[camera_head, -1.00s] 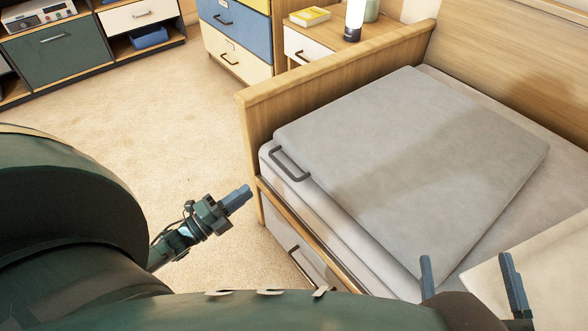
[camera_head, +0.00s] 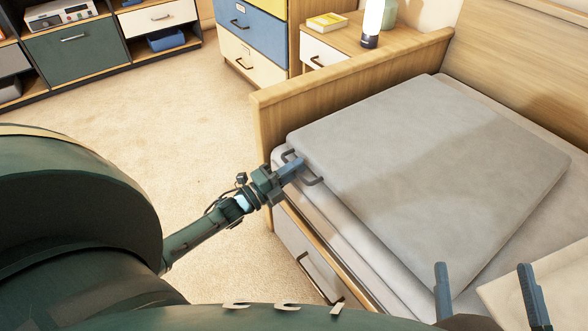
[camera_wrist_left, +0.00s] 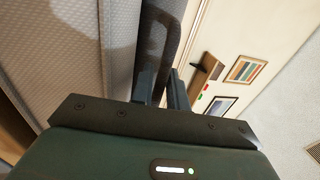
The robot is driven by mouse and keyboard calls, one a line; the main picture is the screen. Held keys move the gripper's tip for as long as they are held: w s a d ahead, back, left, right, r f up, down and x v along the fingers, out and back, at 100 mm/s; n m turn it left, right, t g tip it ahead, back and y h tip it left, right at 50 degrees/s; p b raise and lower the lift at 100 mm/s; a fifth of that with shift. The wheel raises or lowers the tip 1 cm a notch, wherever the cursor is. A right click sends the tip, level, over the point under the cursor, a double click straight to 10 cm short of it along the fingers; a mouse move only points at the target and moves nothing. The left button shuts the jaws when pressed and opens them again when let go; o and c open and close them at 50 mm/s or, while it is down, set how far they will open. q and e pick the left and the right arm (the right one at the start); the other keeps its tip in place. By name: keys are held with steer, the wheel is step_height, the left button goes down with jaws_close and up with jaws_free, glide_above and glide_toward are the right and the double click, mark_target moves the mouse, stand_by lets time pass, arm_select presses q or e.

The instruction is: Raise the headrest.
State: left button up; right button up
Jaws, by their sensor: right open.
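The headrest (camera_head: 430,170) is a grey padded panel lying almost flat on the bed. A dark loop handle (camera_head: 317,181) sticks out from its near left edge. My left gripper (camera_head: 294,168) is at this handle, its fingertips overlapping the loop in the head view. In the left wrist view its two fingers (camera_wrist_left: 162,92) stand a small gap apart beside a dark grey strip and the dark loop. Whether they grip the bar is unclear. My right gripper (camera_head: 484,268) is open and empty over the near part of the bed.
The wooden bed end (camera_head: 350,85) rises just beyond the headrest. A drawer with a dark handle (camera_head: 320,278) is below the mattress. The carpet at left is clear.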

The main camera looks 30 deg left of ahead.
arm_select(q)
steer(key=shift+c, duration=0.4)
jaws_close()
steer(key=shift+r, duration=0.1)
